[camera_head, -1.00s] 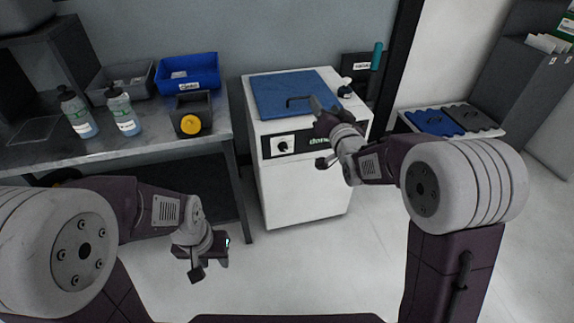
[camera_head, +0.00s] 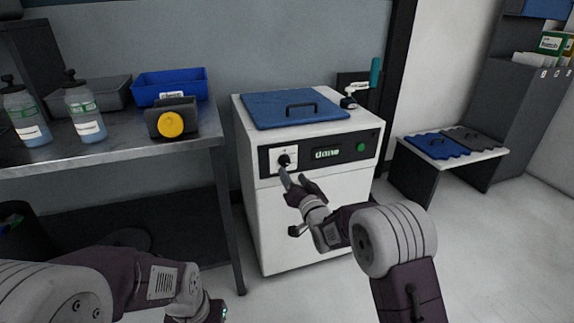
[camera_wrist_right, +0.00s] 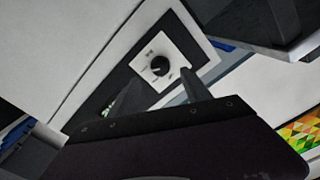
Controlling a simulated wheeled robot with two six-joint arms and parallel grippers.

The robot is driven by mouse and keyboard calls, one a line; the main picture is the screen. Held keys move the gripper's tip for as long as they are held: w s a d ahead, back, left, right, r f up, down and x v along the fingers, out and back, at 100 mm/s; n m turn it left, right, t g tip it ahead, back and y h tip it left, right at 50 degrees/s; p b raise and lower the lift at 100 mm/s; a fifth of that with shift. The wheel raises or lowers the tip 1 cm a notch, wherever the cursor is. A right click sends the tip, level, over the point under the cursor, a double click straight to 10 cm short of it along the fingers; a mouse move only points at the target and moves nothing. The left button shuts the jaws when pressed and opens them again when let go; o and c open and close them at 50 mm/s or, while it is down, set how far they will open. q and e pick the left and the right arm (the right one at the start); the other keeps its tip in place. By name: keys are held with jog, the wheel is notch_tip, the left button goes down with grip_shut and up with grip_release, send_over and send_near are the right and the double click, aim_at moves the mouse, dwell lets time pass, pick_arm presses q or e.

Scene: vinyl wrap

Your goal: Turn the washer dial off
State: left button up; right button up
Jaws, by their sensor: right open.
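The washer (camera_head: 310,230) is a white box with a blue lid and a black front panel. Its dial (camera_head: 285,160) is a black knob on a white square plate at the panel's left end. The dial (camera_wrist_right: 160,67) also shows clearly in the right wrist view, its pointer mark on the knob. My right gripper (camera_head: 300,184) is open and empty, just in front of and below the dial. In the wrist view the dial lies beyond the fingers, and I see no contact. My left gripper (camera_head: 209,310) is low at the bottom edge, partly cut off; its jaws are unclear.
The panel has a lit display (camera_head: 327,153) and a green button (camera_head: 361,147). A metal table (camera_head: 150,148) on the left holds bottles, a blue bin (camera_head: 170,84) and a dark device with a yellow knob (camera_head: 171,124). A low bench (camera_head: 420,152) stands right. Floor ahead is clear.

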aim_at(285, 164)
jog(key=b+x, duration=0.1)
jog(key=x, duration=0.4)
jog(key=shift+w+a+f, duration=0.1)
jog(key=shift+w+a, duration=0.1)
jog(key=shift+w, duration=0.15)
jog(key=shift+w+a, duration=0.1)
jog(key=shift+w, duration=0.25)
pick_arm(q)
jog(key=shift+r, duration=0.15)
pick_arm(e)
grip_shut()
